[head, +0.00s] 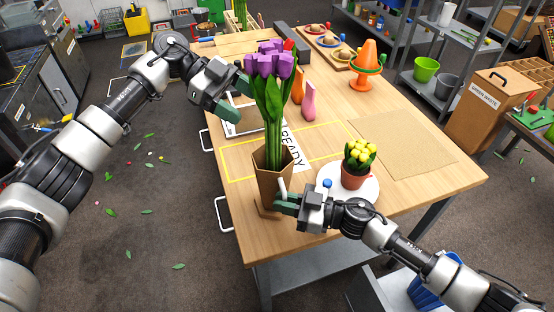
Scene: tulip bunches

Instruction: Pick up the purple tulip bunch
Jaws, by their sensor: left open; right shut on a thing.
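The purple tulip bunch (270,62) stands upright with its green stems in a tan, angular vase (268,186) near the table's front left edge. My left gripper (241,101) is open and empty, just left of the bunch below the flower heads. Whether its fingers touch the leaves cannot be told. My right gripper (283,201) is shut at the lower right side of the vase, apparently on the vase; its fingertips cover part of the contact. The lower stem ends are hidden inside the vase.
A yellow flower pot (354,174) on a white plate (335,193) stands close to my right gripper. A bare mat (405,148) lies right on the table (450,182).

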